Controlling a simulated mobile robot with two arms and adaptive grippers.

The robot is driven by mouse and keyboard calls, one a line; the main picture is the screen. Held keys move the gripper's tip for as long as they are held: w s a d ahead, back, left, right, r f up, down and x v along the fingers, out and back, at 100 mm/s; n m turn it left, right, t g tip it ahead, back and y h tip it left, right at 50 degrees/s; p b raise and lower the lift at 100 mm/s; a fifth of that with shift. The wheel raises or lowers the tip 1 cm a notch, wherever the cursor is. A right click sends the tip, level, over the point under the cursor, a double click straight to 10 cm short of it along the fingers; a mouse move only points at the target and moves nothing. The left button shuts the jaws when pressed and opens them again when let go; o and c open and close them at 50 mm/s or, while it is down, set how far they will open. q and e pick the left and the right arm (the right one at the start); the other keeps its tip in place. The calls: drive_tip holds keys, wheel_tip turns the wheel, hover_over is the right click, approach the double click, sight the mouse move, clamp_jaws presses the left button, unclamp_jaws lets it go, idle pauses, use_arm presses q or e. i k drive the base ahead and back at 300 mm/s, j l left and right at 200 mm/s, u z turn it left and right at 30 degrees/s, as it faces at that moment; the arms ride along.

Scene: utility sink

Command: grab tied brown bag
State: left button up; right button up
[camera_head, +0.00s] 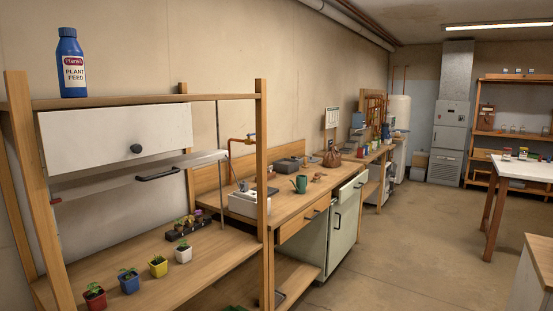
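A brown bag (332,157) with a narrow gathered top stands upright on the long wooden counter, towards the middle of the picture and near the wall. It looks small from here, and its tie cannot be made out clearly. Neither of my grippers shows in the head view, and nothing is seen touching the bag.
The wooden counter (290,205) runs along the left wall, with a green watering can (299,184) nearer than the bag. A shelf unit with potted plants and a blue bottle (71,63) stands at left. A white-topped table (524,168) is at right. The floor (400,240) between is clear.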

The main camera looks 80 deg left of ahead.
sight(332, 158)
drive_tip(key=u, duration=2.3)
drive_tip(key=i, duration=0.1)
drive_tip(key=i+l+z, duration=0.1)
drive_tip(key=i+z, duration=0.25)
drive_tip(key=i, duration=1.65)
drive_tip(key=i+u, duration=0.15)
drive_tip(key=i, duration=0.35)
drive_tip(key=i+l+u, duration=0.15)
drive_tip(key=i, duration=0.4)
drive_tip(key=i+l+u, duration=0.15)
drive_tip(key=i, duration=0.35)
drive_tip(key=i+l+u, duration=0.15)
drive_tip(key=i+l, duration=0.15)
drive_tip(key=i, duration=0.2)
